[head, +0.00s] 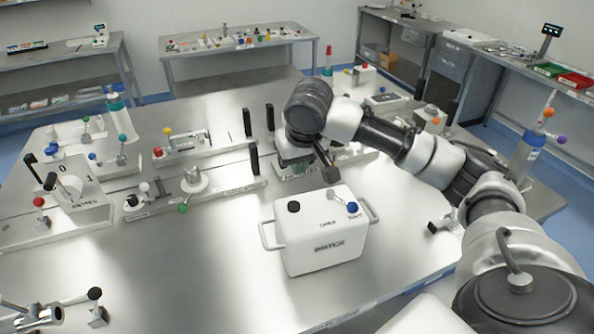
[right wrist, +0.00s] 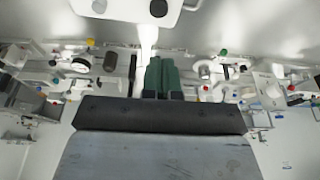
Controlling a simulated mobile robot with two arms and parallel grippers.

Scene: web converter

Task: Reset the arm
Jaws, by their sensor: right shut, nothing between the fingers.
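My right arm reaches in from the right in the head view. My right gripper (head: 298,160) hangs over the metal table behind a white box. Its fingertips are mostly hidden in the head view. In the right wrist view its green fingers (right wrist: 162,74) are together, with nothing held. The white box (head: 325,246) stands upright with side handles, a black knob (head: 293,206) and a blue knob (head: 352,207) on top. My left gripper is not in view.
The large metal table (head: 200,285) carries several lever and knob fixtures on its left and back. A white switch box (head: 75,188) stands at the left. A bottle (head: 524,154) stands at the right. The front middle of the table is clear.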

